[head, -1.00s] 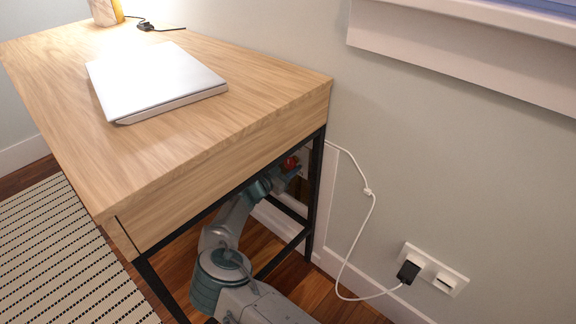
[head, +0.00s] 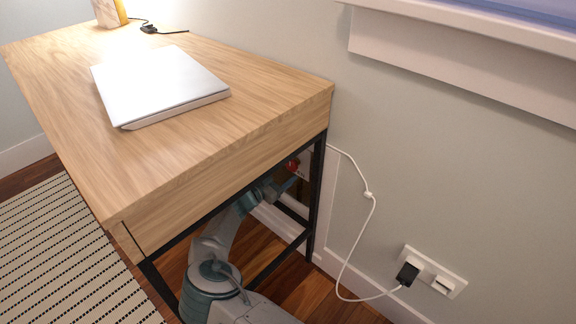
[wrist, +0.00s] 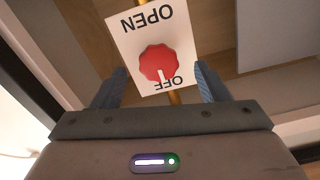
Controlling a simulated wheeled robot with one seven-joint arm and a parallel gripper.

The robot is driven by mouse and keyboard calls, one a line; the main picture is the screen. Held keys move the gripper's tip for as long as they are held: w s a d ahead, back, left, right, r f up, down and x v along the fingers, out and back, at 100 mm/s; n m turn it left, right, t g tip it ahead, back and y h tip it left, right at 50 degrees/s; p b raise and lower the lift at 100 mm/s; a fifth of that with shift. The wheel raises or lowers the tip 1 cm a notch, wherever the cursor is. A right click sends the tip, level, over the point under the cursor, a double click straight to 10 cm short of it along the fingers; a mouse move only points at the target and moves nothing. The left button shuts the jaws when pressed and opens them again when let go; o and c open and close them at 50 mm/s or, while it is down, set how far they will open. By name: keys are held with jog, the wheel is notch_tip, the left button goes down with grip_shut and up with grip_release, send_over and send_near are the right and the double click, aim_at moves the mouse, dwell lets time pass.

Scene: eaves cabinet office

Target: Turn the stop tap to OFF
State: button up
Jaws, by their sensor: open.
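The stop tap's red knob (wrist: 160,64) shows in the wrist view on a white plate (wrist: 150,30) lettered OPEN and OFF, upside down in this view. A pale mark on the knob lies on the side toward OFF. My gripper (wrist: 162,85) is open, its two blue-grey fingers on either side of the knob's near edge. In the head view the red knob (head: 292,164) is small under the desk, at the end of my arm. A brass-coloured pipe (wrist: 175,97) runs behind the plate.
The wooden desk (head: 220,130) with its black metal frame (head: 318,195) stands over my arm. A closed laptop (head: 160,85) lies on top. A white cable (head: 357,240) hangs by the wall to a socket (head: 433,272). A striped rug (head: 65,250) lies at left.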

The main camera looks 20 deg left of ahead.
jog(key=shift+p+v, duration=0.4)
jog(key=shift+v, duration=1.25)
jog(key=shift+d, duration=0.1)
